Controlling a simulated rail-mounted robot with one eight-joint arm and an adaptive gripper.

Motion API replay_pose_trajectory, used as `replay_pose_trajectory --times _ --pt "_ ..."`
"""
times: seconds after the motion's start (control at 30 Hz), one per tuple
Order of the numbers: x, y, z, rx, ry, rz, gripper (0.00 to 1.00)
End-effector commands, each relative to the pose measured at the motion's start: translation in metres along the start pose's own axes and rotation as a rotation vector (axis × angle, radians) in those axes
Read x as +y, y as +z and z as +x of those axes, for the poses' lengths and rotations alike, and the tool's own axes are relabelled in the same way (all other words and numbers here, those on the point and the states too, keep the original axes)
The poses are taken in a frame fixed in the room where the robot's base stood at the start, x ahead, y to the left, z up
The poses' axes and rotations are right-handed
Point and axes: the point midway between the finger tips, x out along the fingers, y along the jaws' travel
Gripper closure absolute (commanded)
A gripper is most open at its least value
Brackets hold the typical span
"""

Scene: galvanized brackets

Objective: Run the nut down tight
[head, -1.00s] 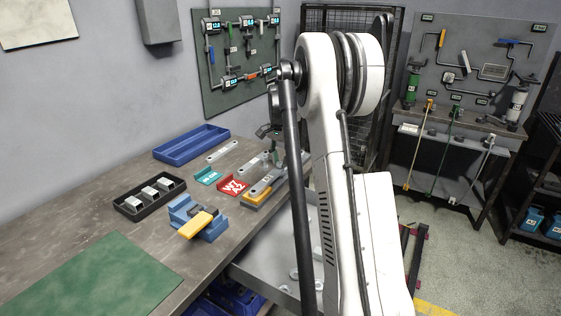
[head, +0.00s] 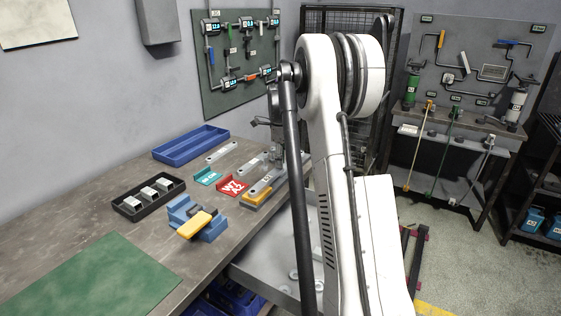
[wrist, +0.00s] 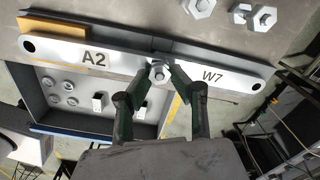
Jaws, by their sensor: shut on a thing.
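In the wrist view, a grey hex nut (wrist: 159,70) sits where two light metal brackets meet. The bracket marked A2 (wrist: 62,50) runs to the left and the one marked W7 (wrist: 235,80) runs to the right. My gripper (wrist: 160,79) is shut on the nut, with one dark green finger on each side of it. A bolt end seems to show in the nut's middle. I cannot tell from this view how close the nut is to the bracket face. In the head view my arm hides most of the gripper and joint; the A2 bracket (head: 266,181) partly shows.
Loose bolts or nuts (wrist: 240,12) lie on the bench beyond the brackets. A tray (wrist: 80,85) with several small parts lies below the bench edge. In the head view, a blue tray (head: 190,143), a black bin (head: 149,197) and a blue-yellow fixture (head: 197,220) stand on the bench.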

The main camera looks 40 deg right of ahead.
Motion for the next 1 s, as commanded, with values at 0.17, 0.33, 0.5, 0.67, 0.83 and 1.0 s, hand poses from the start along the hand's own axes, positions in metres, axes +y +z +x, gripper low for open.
replay_pose_trajectory --times 0.17,0.33,0.5,0.67,0.83,1.0 --pt "-0.0013 0.0032 0.0004 -0.006 -0.004 0.197 1.00" --pt "-0.0015 0.0034 0.0005 -0.007 -0.004 0.347 1.00" --pt "-0.0016 0.0034 0.0004 -0.007 -0.004 0.388 1.00" --pt "-0.0017 0.0034 0.0004 -0.007 -0.005 0.386 0.78" --pt "-0.0012 0.0024 0.0004 -0.005 -0.003 0.385 0.68" --pt "-0.0008 0.0016 0.0003 -0.003 -0.002 0.385 0.68"
